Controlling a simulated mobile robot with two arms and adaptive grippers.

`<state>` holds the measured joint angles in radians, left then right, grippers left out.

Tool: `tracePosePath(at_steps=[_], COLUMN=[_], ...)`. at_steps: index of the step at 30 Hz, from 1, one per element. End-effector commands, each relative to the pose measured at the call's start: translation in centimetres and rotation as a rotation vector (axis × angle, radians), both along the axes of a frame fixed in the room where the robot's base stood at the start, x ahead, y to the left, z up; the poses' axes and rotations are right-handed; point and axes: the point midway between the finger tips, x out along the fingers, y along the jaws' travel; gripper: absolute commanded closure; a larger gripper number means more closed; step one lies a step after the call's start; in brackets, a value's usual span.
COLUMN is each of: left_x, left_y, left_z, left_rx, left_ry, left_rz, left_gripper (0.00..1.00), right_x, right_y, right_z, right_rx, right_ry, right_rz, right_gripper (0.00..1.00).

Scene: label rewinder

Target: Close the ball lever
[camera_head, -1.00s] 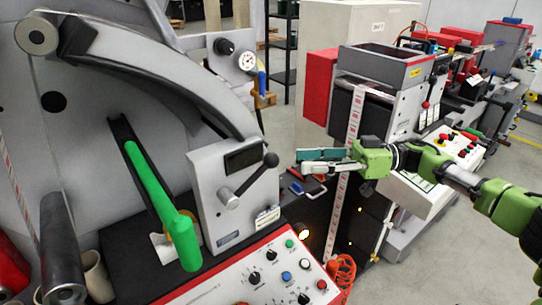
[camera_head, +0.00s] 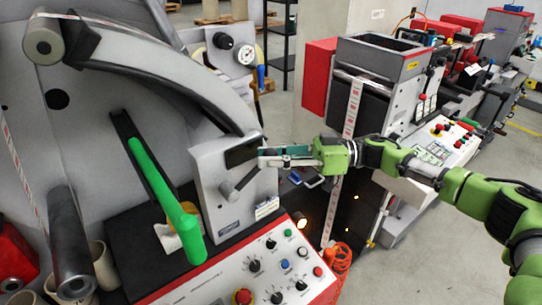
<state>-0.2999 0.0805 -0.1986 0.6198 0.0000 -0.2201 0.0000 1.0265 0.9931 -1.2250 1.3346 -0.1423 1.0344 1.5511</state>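The ball lever (camera_head: 245,181) is a short metal rod on the front of a grey box (camera_head: 213,192) on the label rewinder. Its rod slants up to the right from its pivot, and its black ball end is hidden behind my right gripper. My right gripper (camera_head: 262,157) reaches in from the right, with its fingertips over the ball end. I cannot tell whether the fingers touch the ball or how far apart they are. My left gripper is not in view.
A large green handle (camera_head: 165,195) stands in a slot left of the box. A red and white control panel (camera_head: 270,265) with knobs and buttons lies below. A curved grey arm (camera_head: 170,75) arches above. Another machine (camera_head: 375,70) stands behind at the right.

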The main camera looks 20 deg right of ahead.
Motion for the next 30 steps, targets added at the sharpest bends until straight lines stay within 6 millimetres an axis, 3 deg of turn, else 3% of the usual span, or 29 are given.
tracePosePath(at_steps=[8, 14, 30], left_x=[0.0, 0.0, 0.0], left_y=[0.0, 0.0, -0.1], left_z=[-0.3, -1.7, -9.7], left_rx=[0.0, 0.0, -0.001], left_ry=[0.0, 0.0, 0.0], left_rz=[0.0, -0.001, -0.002], left_gripper=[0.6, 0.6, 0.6], right_x=[0.1, 0.2, 0.5], right_y=[-0.1, -0.5, -1.3], right_z=[-0.4, -1.5, -7.8], right_rx=[0.005, 0.059, 0.477], right_ry=[0.001, 0.023, 0.18], right_rz=[-0.004, -0.005, -0.005], right_gripper=[1.0, 1.0, 1.0])
